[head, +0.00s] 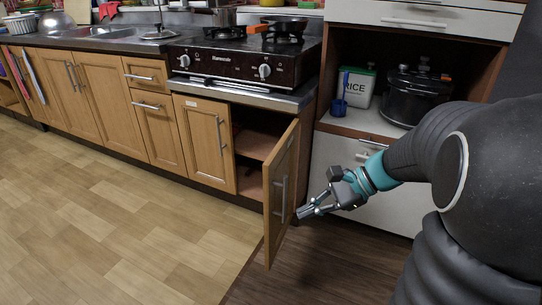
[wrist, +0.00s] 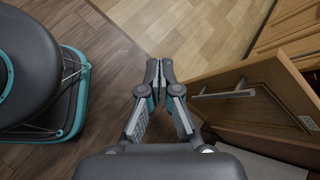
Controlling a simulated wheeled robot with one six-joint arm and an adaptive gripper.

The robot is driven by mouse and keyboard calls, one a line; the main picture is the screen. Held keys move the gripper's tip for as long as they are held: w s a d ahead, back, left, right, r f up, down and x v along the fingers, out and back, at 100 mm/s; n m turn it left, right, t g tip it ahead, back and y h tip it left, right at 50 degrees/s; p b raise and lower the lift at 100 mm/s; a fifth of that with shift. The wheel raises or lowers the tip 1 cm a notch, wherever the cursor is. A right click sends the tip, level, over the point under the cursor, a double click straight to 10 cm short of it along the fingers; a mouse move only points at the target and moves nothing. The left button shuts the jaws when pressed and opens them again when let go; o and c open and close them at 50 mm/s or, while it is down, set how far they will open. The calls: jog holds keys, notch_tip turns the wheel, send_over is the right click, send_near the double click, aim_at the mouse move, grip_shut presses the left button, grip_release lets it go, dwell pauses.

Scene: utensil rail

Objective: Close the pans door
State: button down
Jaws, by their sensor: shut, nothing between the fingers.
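The pans door (head: 281,195) is a wooden cabinet door under the stove, swung open toward the room, with a vertical metal bar handle. It also shows at the right of the wrist view (wrist: 255,105), its handle (wrist: 224,94) facing the gripper side. The cabinet opening (head: 252,150) beside it shows a shelf inside. My gripper (head: 303,212) is shut and empty, just right of the door in the head view. In the wrist view its fingertips (wrist: 159,68) are together, left of the door's edge. I cannot tell whether they touch the door.
A closed matching door (head: 205,142) stands left of the opening. The stove (head: 245,62) with pans is above. At the right, a shelf holds a rice box (head: 354,87), a blue mug (head: 338,106) and a dark pot (head: 415,92). The wooden floor (head: 130,210) in front is clear.

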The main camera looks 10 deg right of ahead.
jog(key=w+d+f+m+t+y, duration=0.2)
jog(key=w+d+m, duration=0.2)
jog(key=w+d, duration=0.1)
jog(key=m+t+y+b, duration=0.2)
jog(key=m+t, duration=0.2)
jog(key=m, duration=0.1)
send_near(285, 180)
jog(key=x, duration=0.7)
jog(key=shift+w+f, duration=0.15)
jog(key=shift+w, duration=0.05)
jog(key=shift+a, duration=0.15)
